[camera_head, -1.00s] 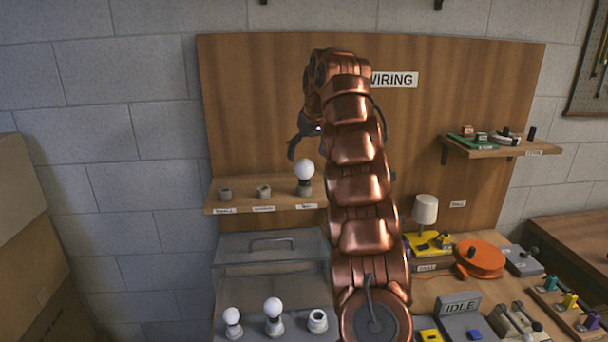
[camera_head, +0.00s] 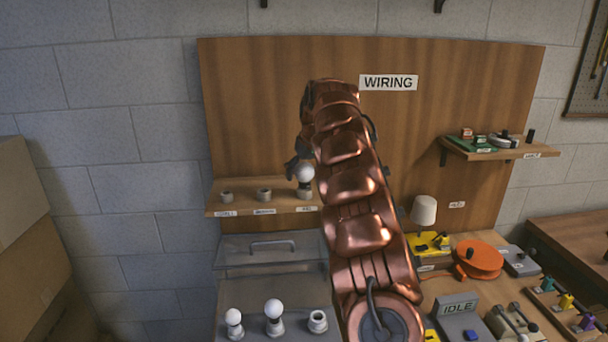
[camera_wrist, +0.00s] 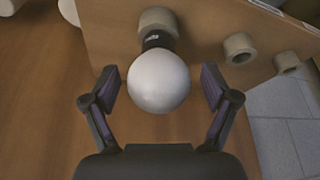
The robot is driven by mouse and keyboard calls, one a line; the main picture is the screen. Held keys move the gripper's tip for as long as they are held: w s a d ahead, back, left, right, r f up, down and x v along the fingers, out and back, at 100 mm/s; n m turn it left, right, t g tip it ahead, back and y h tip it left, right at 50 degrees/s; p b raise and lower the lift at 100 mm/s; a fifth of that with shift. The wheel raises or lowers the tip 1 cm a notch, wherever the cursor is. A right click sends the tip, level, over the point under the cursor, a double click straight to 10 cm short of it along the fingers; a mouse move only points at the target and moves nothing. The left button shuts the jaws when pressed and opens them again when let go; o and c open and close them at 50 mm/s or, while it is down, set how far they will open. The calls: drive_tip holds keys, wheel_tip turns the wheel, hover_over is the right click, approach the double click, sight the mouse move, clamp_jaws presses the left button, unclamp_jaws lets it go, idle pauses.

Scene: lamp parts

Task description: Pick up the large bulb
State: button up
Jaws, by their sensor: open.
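The large bulb (camera_head: 306,174) is a white globe standing upright in a grey holder (camera_head: 305,191) at the right end of the small wooden shelf visible left of my arm. In the wrist view the bulb (camera_wrist: 159,80) sits between the two open fingers of my gripper (camera_wrist: 163,90), with a gap on each side. Its dark base meets the holder (camera_wrist: 158,22). In the head view my gripper (camera_head: 298,168) is at the bulb's height, and its far side is hidden behind my arm.
Two empty holders (camera_head: 264,194) (camera_head: 226,197) stand on the same shelf (camera_head: 240,208), left of the bulb. Two smaller bulbs (camera_head: 233,317) (camera_head: 274,310) and an empty socket (camera_head: 317,321) are below. A wooden back panel (camera_head: 260,110) rises behind the shelf.

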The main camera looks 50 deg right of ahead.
drive_tip(key=shift+d+f, duration=0.1)
drive_tip(key=c, duration=1.1)
